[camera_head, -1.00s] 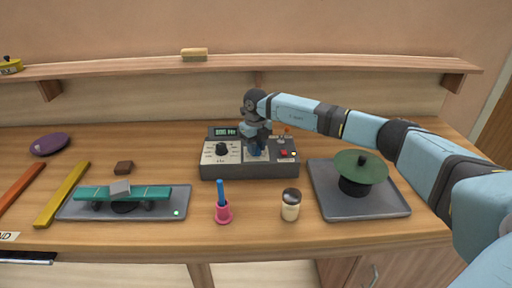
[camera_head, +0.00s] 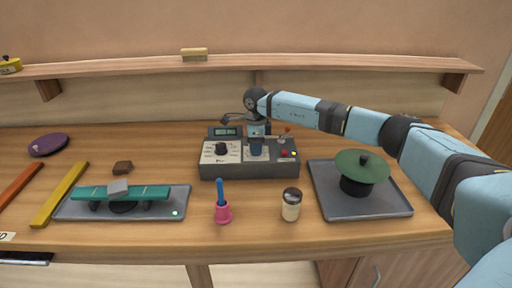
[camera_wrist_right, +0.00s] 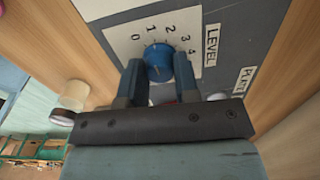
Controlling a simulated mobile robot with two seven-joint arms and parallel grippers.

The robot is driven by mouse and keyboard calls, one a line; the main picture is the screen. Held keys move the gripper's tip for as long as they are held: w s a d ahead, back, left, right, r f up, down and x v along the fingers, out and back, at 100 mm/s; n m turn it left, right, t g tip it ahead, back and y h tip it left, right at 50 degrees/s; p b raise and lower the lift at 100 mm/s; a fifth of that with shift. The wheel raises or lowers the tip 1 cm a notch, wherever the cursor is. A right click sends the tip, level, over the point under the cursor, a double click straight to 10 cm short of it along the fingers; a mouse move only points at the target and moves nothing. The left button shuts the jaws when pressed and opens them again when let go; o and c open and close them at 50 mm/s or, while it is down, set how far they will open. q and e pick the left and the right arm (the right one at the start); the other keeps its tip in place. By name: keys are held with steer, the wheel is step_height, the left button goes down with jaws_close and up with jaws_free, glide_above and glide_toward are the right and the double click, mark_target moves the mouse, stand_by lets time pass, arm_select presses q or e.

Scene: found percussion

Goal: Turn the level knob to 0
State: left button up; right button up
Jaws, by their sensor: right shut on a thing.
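The level knob (camera_head: 257,150) is the blue round knob on the grey control box (camera_head: 250,171). In the right wrist view the blue knob (camera_wrist_right: 158,62) sits on a white plate marked 0 to 4, beside the word LEVEL. My right gripper (camera_head: 257,142) reaches down over it from the right, and its two fingers (camera_wrist_right: 158,66) are closed on either side of the knob. I cannot clearly read which number the knob points at. My left gripper is not in view.
A black knob (camera_head: 221,149), a small display (camera_head: 228,132) and a red button (camera_head: 284,153) are on the same box.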

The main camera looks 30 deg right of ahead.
steer(key=n, duration=0.5)
steer(key=shift+b, duration=0.4)
stand_by(0.3)
steer(key=o, duration=0.9)
steer(key=shift+r, duration=0.1)
step_height(320, 180, up, 14)
steer(key=shift+f, duration=0.1)
